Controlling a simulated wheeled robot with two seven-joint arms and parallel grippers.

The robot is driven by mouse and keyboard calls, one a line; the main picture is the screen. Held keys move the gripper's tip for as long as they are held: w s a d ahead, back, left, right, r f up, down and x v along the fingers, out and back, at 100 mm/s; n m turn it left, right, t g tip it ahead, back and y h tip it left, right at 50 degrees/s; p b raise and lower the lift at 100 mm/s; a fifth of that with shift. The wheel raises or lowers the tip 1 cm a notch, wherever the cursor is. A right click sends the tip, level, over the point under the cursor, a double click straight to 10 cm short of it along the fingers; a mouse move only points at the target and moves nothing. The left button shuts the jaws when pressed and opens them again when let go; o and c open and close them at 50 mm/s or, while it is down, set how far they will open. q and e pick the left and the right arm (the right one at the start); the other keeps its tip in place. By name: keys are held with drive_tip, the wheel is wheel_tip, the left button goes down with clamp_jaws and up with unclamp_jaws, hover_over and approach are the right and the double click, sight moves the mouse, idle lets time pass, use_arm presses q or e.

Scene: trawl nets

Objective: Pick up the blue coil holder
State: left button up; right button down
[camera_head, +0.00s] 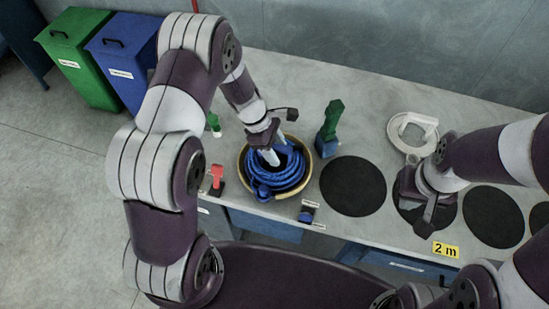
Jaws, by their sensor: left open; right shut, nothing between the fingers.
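A blue coil (287,176) of rope or hose lies inside a round tan holder (307,179) on the grey bench. My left gripper (270,157) is open and points down over the left part of the coil, with its pale fingertips inside the holder's rim. I cannot tell whether the fingertips touch the coil, and the gripper hides part of the coil and the back rim. My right gripper (411,161) is shut and empty, near a black disc (443,214) at the right and just below a white ring-shaped object (398,127).
A green-and-blue upright object (329,130) stands right of the holder. A red-handled piece (217,177) and a small blue-and-black piece (307,212) stand close by. Black discs (353,186) lie along the bench (375,228). Green (78,58) and blue (122,52) bins stand at the upper left.

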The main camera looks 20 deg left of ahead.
use_arm(q)
drive_tip(key=shift+d+f, duration=0.25)
drive_tip(key=shift+f, duration=0.25)
drive_tip(key=shift+w+f, duration=0.2)
drive_tip(key=shift+f, duration=0.05)
drive_tip(key=shift+s+r, duration=0.1)
clamp_jaws()
